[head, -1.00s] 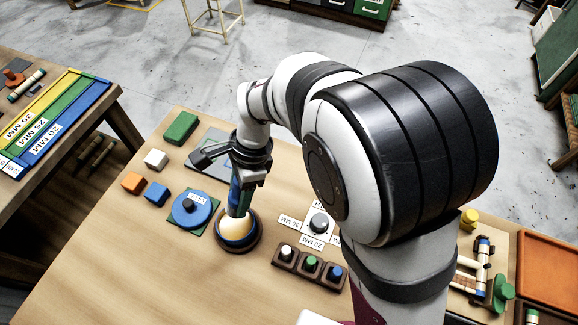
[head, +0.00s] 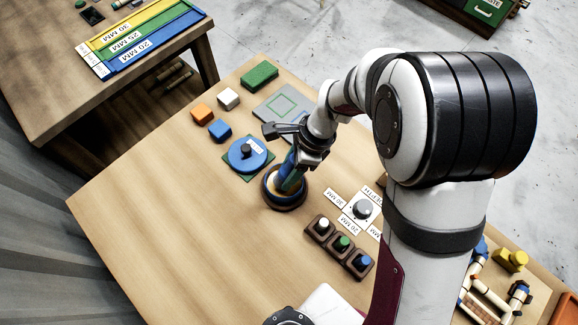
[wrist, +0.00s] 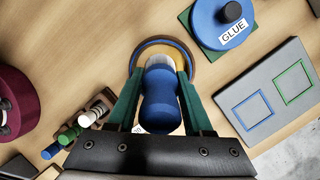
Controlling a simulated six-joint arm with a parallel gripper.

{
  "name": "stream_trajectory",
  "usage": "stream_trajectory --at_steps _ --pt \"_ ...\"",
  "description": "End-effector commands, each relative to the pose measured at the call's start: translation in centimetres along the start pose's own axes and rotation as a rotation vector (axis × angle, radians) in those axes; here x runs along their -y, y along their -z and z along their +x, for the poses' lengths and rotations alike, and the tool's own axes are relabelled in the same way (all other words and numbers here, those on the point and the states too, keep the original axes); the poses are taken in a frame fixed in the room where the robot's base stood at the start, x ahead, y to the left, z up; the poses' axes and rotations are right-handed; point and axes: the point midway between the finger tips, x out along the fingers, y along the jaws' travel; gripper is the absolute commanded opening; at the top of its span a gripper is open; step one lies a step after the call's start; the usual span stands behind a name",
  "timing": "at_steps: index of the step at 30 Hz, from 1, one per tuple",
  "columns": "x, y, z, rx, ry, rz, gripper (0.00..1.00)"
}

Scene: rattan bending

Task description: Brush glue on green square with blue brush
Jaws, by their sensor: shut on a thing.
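The blue brush (wrist: 160,108) has a rounded handle and pale bristles. My gripper (wrist: 160,75) is shut on it, with a green finger on each side. In the head view my gripper (head: 297,165) points down at the round dark holder (head: 284,203), and the brush is at this holder; I cannot tell whether it still rests in it. The green square (head: 284,103) is an outline on a grey plate, which also shows in the wrist view (wrist: 294,82) beside a blue outline (wrist: 252,110). The blue glue pot (head: 240,163) has a GLUE label.
The table's left front is clear.

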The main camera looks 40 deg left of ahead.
Motion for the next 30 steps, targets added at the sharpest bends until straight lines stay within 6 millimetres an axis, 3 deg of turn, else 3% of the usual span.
stream_trajectory --at_steps 30 --pt "0.09 0.24 0.7 0.0 0.0 -0.001 0.0"
